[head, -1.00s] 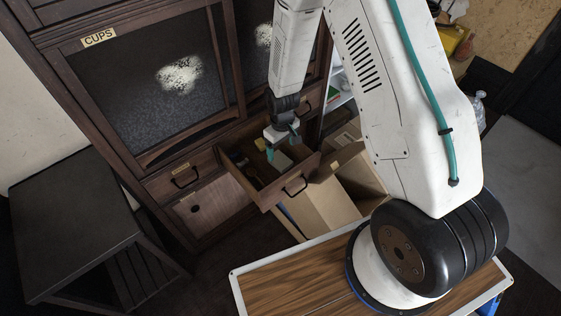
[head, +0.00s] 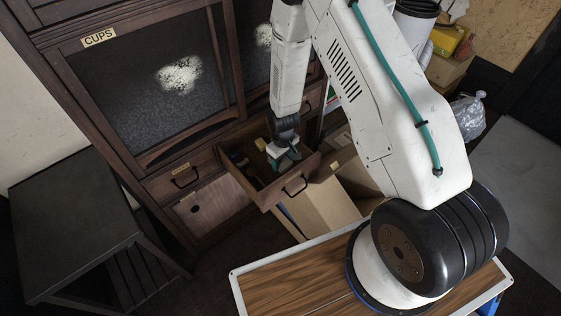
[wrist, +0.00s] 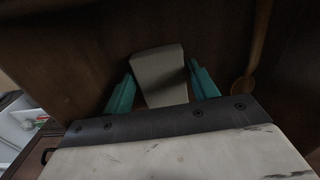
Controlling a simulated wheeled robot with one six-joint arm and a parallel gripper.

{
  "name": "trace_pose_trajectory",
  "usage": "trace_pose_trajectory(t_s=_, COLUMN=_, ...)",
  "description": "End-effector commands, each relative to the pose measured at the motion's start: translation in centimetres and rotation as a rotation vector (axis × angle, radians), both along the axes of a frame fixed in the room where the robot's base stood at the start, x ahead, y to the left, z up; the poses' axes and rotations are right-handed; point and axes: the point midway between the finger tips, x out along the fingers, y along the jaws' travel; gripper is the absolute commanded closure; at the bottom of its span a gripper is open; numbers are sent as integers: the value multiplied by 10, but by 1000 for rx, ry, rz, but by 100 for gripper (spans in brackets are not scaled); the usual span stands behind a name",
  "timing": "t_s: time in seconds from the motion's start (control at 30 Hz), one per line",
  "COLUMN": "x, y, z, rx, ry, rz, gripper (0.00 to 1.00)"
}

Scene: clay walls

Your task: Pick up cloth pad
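The cloth pad (wrist: 160,72) is a pale grey-beige block lying in the open wooden drawer (head: 243,184). In the wrist view it sits between the two teal fingers of my gripper (wrist: 162,88). The fingers are spread, one on each side of the pad, and its far end extends past them. I cannot tell whether either finger touches it. In the head view my gripper (head: 284,160) is down inside the drawer, and the pad is mostly hidden by it.
A wooden spoon (wrist: 252,60) lies right of the pad in the wrist view. The drawer's front (head: 291,182) and side walls surround my gripper. A yellow item (head: 260,144) lies behind it. An open cardboard box (head: 318,207) stands right of the drawer.

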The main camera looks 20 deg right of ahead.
Motion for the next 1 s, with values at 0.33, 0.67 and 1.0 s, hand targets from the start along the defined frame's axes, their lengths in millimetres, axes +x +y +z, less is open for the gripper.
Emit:
trace_pose_trajectory(t_s=0.33, x=0, y=0, z=0, rx=0, ry=0, rz=0, gripper=68)
trace_pose_trajectory(t_s=0.67, x=1, y=0, z=28, rx=0, ry=-3, rz=0, gripper=68)
trace_pose_trajectory(t_s=1.0, x=1, y=0, z=86, rx=1, ry=-2, rz=0, gripper=68)
